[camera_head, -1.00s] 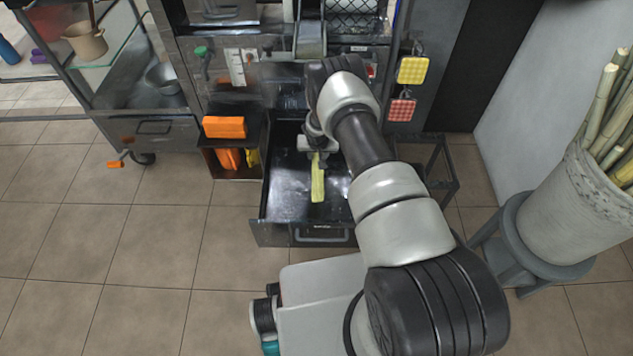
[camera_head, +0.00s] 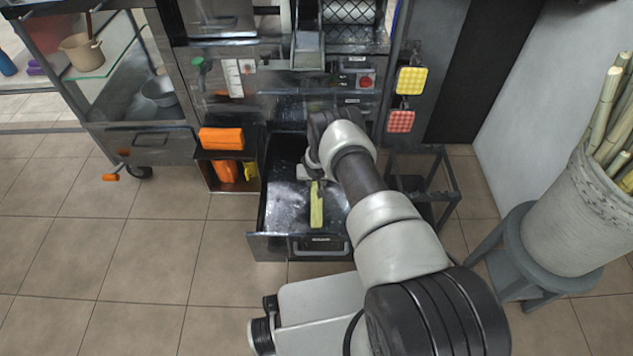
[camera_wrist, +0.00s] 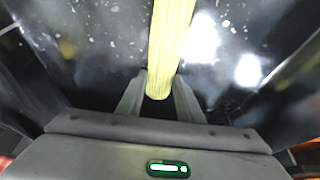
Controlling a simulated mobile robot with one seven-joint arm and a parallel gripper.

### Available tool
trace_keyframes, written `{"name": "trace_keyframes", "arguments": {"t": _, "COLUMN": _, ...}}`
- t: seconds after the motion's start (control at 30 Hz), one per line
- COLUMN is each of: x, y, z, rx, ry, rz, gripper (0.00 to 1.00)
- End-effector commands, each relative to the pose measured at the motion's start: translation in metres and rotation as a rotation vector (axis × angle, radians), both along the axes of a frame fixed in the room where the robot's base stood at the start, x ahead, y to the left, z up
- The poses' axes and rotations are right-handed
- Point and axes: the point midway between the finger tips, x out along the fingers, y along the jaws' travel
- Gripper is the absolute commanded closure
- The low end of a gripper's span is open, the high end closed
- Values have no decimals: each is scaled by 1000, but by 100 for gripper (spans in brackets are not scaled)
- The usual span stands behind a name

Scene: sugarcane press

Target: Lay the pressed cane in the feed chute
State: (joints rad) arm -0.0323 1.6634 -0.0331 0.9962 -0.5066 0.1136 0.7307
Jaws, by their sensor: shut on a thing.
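The pressed cane (camera_head: 317,208) is a flat, yellow-green strip. My gripper (camera_wrist: 158,95) is shut on one end of it in the wrist view, and the rest of the strip runs up out of the picture. In the head view my gripper is over the open black drawer (camera_head: 284,218), partly hidden by my arm. The cane shows against the drawer's wet, shiny bottom; I cannot tell whether it touches it. The feed chute appears to be the sloped metal trough (camera_head: 307,52) on the machine's front, above and behind my arm.
A red button (camera_head: 366,81) sits right of the chute. Yellow (camera_head: 411,80) and red (camera_head: 401,121) pads hang at the right. A dark frame stand (camera_head: 440,190) stands right of the drawer, an orange block (camera_head: 222,138) left. A cane-filled bin (camera_head: 575,215) stands far right.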

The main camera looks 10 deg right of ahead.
Motion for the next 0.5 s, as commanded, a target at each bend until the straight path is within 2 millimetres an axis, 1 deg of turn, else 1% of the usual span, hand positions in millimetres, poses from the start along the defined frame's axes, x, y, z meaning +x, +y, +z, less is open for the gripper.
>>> {"name": "trace_keyframes", "arguments": {"t": 0.03, "x": 0, "y": 0, "z": -1, "rx": 0, "ry": 1, "rz": 0, "gripper": 64}}
{"name": "trace_keyframes", "arguments": {"t": 0.1, "x": 0, "y": 0, "z": -1, "rx": 0, "ry": 0, "rz": 0, "gripper": 52}}
{"name": "trace_keyframes", "arguments": {"t": 0.13, "x": 0, "y": 0, "z": -1, "rx": 0, "ry": 0, "rz": 0, "gripper": 48}}
{"name": "trace_keyframes", "arguments": {"t": 0.4, "x": 0, "y": 0, "z": 0, "rx": 0, "ry": 0, "rz": 0, "gripper": 48}}
{"name": "trace_keyframes", "arguments": {"t": 0.5, "x": 0, "y": 0, "z": 6, "rx": -1, "ry": -1, "rz": 1, "gripper": 48}}
